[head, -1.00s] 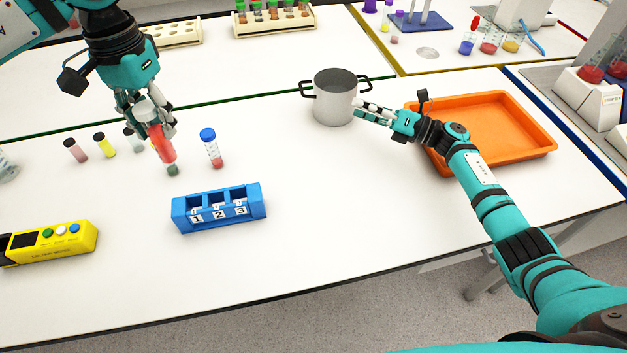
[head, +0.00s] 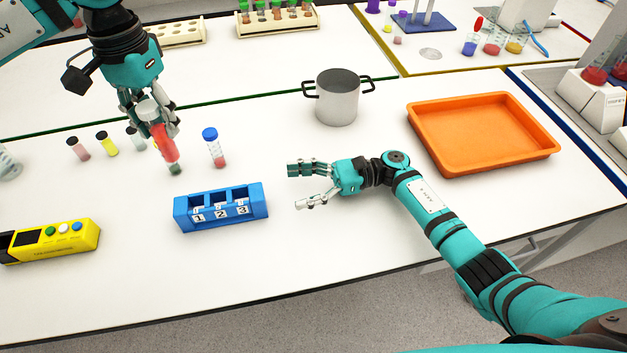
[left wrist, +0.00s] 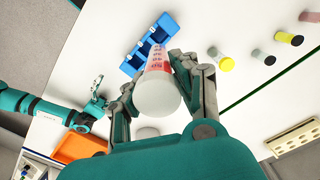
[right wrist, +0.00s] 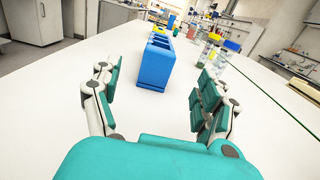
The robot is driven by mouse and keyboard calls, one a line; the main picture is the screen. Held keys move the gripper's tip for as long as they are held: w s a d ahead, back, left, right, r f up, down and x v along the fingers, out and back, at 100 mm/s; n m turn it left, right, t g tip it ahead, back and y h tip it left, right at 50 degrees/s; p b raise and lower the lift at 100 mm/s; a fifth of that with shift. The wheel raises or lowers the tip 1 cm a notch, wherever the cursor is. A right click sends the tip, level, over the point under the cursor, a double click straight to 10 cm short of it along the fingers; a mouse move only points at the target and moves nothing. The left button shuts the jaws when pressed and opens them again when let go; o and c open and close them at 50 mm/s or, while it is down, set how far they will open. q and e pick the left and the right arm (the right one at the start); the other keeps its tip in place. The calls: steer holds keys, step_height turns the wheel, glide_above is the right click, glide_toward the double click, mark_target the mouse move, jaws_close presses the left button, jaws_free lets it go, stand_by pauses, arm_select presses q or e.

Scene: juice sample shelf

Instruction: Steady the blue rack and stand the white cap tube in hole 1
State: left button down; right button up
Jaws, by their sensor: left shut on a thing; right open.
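The blue rack (head: 221,219) stands on the white table with holes labelled 1, 2 and 3, and its slots look empty. The white cap tube (head: 166,149), with red contents, is held upright in my left gripper (head: 158,124), behind and left of the rack. Its white cap (left wrist: 159,97) fills the middle of the left wrist view. My right gripper (head: 305,186) is open and empty, right of the rack and apart from it. In the right wrist view the rack (right wrist: 155,67) lies ahead between the open fingers (right wrist: 155,95).
A blue-capped tube (head: 214,148) stands behind the rack. Several small capped vials (head: 107,144) stand farther left. A yellow device (head: 62,240) sits front left. A metal pot (head: 337,98) and an orange tray (head: 482,166) stand behind my right arm. The table in front of the rack is clear.

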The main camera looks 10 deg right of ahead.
mark_target(174, 156)
steer(key=a, duration=0.9)
steer(key=shift+s, duration=0.2)
steer(key=shift+c, duration=0.3)
steer(key=c, duration=1.3)
arm_select(q)
steer(key=f+n, duration=0.2)
steer(key=f, duration=0.2)
steer(key=f+n, duration=0.1)
steer(key=f, duration=0.3)
steer(key=shift+a+f+n, duration=0.1)
steer(key=shift+a+n, duration=0.1)
steer(key=shift+n, duration=0.2)
arm_select(e)
steer(key=shift+c, duration=0.2)
arm_select(q)
steer(key=shift+f, duration=2.2)
